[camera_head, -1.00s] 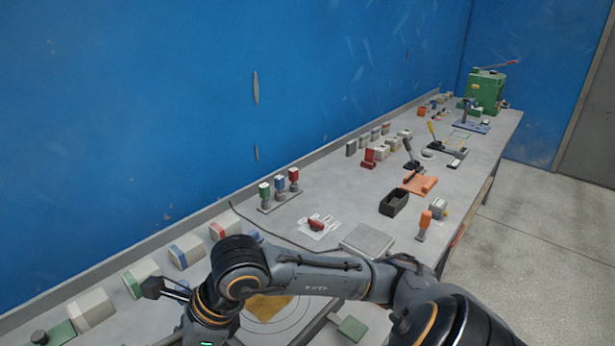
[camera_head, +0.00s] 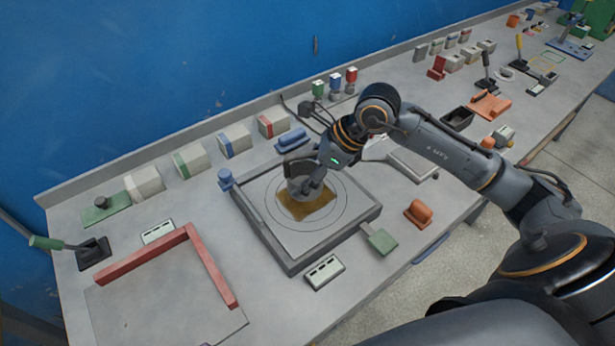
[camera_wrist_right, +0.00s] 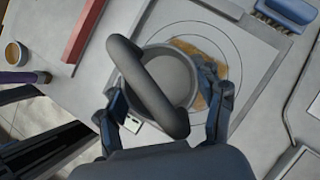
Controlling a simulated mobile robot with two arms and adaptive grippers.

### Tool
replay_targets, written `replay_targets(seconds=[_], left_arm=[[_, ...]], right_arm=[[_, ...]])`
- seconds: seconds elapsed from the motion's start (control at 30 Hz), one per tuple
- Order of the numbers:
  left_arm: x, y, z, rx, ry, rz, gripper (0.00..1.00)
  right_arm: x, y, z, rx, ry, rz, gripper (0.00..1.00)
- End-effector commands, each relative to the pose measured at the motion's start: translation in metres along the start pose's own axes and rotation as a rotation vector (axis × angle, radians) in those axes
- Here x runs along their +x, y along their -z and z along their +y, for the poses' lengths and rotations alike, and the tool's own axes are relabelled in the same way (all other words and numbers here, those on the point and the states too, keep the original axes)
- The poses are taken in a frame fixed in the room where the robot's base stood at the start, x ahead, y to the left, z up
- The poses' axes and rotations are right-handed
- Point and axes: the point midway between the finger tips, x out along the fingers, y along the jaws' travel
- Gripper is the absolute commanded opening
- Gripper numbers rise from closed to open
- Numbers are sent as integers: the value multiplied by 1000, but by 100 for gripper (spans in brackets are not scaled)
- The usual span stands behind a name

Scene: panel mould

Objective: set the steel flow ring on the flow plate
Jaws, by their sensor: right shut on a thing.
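The flow plate (camera_head: 347,219) is a grey square board with engraved circles and a brownish patch (camera_head: 310,207) at its middle. My right gripper (camera_head: 304,190) is over the plate's circles, shut on the steel flow ring (camera_head: 297,168). In the right wrist view the ring (camera_wrist_right: 172,62) is a round grey body with a thick dark grey handle (camera_wrist_right: 150,85) arching across it, between my two fingers (camera_wrist_right: 163,115). The ring covers part of the patch. Whether its lower rim touches the plate I cannot tell. My left gripper is not in view.
A red L-shaped frame (camera_head: 190,245) lies left of the plate. A blue brush (camera_head: 291,139) lies behind it, a green-handled scraper (camera_head: 380,239) and orange block (camera_head: 418,213) to the right. Several white boxes with coloured bands, such as this one (camera_head: 235,140), line the back.

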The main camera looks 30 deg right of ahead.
Motion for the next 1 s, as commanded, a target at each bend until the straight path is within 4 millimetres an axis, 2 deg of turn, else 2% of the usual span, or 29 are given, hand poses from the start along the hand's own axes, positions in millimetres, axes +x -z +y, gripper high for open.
replay_targets(seconds=[0.13, 0.4, 0.5, 0.6, 1.0], left_arm=[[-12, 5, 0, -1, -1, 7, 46], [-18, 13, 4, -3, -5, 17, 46], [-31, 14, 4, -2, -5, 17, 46], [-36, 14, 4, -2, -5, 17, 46], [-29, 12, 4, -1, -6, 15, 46]], right_arm=[[21, 11, -19, 3, -3, 0, 26], [41, 21, -36, 3, -2, 0, 26], [52, 29, -34, 3, -6, 1, 26], [61, 34, -35, 1, -4, -1, 26], [69, 40, -35, -2, -1, 0, 26]])
